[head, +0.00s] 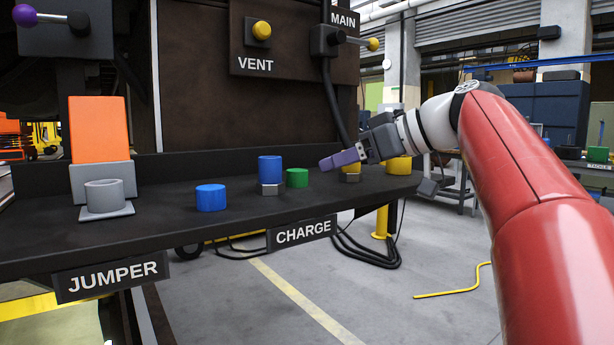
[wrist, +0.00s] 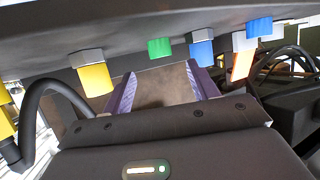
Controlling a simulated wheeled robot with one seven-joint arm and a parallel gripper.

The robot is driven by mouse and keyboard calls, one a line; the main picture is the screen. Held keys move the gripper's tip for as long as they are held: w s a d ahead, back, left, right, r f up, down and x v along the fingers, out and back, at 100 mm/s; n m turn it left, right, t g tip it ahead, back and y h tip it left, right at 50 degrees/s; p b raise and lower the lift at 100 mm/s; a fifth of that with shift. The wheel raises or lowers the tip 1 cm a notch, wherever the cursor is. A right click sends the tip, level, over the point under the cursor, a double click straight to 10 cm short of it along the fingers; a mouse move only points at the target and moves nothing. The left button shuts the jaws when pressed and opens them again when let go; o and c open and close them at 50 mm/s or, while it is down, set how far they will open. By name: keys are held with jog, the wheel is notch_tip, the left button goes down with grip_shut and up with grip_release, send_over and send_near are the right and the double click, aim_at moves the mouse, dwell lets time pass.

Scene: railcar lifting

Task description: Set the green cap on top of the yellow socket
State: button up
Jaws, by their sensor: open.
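The green cap (head: 297,178), a short cylinder, stands on the dark shelf just right of a blue socket; it also shows in the wrist view (wrist: 160,47). The yellow socket (head: 350,178) has a grey hexagonal base and stands right of the cap. My gripper partly hides its yellow top in the head view; the wrist view shows more of the socket (wrist: 95,77). My gripper (head: 328,162), with purple fingers, points left above the shelf, in front of the socket and right of the cap. In the wrist view its fingers (wrist: 162,88) are apart with nothing between them.
A blue socket (head: 269,168) on a grey base stands close left of the cap. A loose blue cylinder (head: 210,197), a grey ring socket (head: 104,196) and an orange block (head: 98,130) are farther left. Another yellow cylinder (head: 399,166) is at right. The shelf (head: 240,218) front is clear.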

aim_at(306, 173)
jog(key=x, duration=0.8)
jog(key=shift+w+a, duration=0.1)
jog(key=shift+w, duration=0.1)
jog(key=c, duration=1.1)
